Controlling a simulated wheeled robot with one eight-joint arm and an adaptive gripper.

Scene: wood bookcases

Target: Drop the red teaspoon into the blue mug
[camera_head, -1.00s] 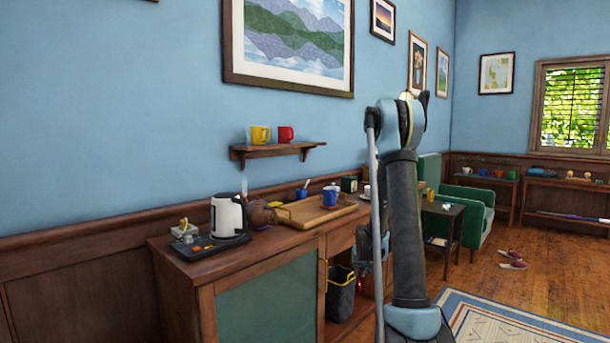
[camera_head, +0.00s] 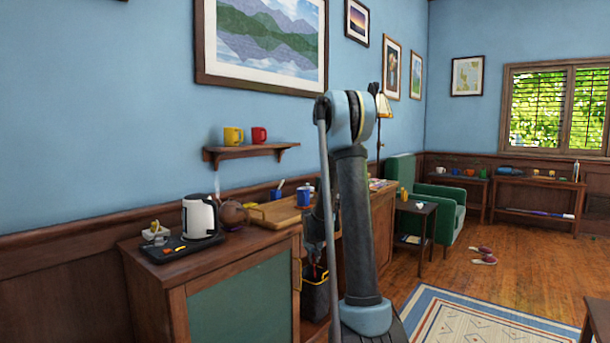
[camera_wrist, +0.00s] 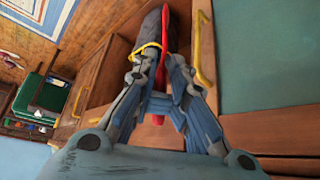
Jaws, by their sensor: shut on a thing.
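My gripper (camera_wrist: 160,72) is shut on the red teaspoon (camera_wrist: 162,58), which stands out lengthwise between the fingers in the wrist view. In the head view my gripper hangs low beside my arm, in front of the cabinet, partly hidden; a bit of red shows below it. A small blue mug (camera_head: 277,194) with a stick-like thing in it stands on the cabinet top, behind the tray. A blue vessel (camera_head: 304,199) with a pale top stands to its right, near the tray's end. My gripper is apart from all of these.
The wooden cabinet (camera_head: 150,300) bears a kettle (camera_head: 200,217), a brown teapot (camera_head: 233,213) and a wooden tray (camera_head: 276,215). A dark bin with a yellow rim (camera_head: 315,299) stands in the open cabinet bay below my gripper. Yellow (camera_head: 233,136) and red (camera_head: 259,135) mugs sit on the wall shelf.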

